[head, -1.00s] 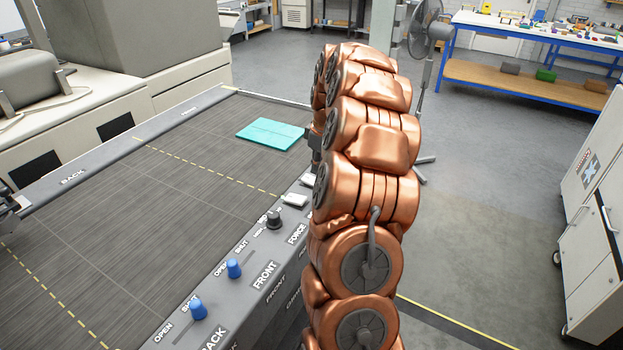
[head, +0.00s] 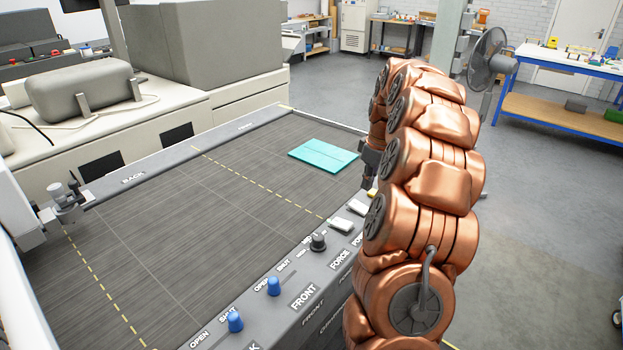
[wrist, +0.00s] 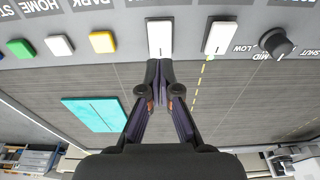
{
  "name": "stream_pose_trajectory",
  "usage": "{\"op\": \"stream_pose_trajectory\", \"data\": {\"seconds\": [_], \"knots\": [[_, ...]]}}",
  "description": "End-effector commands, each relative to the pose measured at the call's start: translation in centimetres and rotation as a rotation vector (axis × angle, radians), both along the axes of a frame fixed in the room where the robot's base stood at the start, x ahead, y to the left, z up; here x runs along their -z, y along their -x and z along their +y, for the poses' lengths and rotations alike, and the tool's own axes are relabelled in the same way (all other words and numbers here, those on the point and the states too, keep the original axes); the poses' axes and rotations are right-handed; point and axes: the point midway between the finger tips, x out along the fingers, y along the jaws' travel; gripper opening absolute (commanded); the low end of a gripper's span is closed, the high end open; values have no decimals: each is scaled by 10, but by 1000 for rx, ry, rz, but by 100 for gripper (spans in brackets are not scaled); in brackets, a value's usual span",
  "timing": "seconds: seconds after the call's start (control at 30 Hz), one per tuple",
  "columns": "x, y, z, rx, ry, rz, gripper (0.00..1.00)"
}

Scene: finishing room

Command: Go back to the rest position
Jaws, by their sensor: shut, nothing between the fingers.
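My gripper (wrist: 159,74) is shut and empty in the wrist view. Its fingertips point at the control panel (wrist: 110,20), just at the near edge of a white button (wrist: 160,38). I cannot tell whether they touch it. In the head view my copper arm rises on the right and bends over the panel. It mostly hides the gripper there; only a dark part of it shows beside the arm.
A teal sheet (head: 323,155) lies on the dark table bed (head: 200,220). The panel (head: 290,300) carries blue sliders (head: 235,322), a black knob (head: 318,243) and white buttons (head: 340,225). A fan (head: 489,60) stands behind my arm. Floor at right (head: 540,200) is clear.

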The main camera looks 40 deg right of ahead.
Motion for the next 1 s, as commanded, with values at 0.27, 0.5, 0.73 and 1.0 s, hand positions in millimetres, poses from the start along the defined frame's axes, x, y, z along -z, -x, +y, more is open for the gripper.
{"op": "stream_pose_trajectory", "data": {"seconds": [0.27,0.5,0.73,1.0], "knots": [[-2,-1,7,-3,-4,1,0],[-20,0,85,-17,-33,20,0],[-34,24,177,-13,-57,69,0],[-39,77,264,18,-57,137,0]]}}
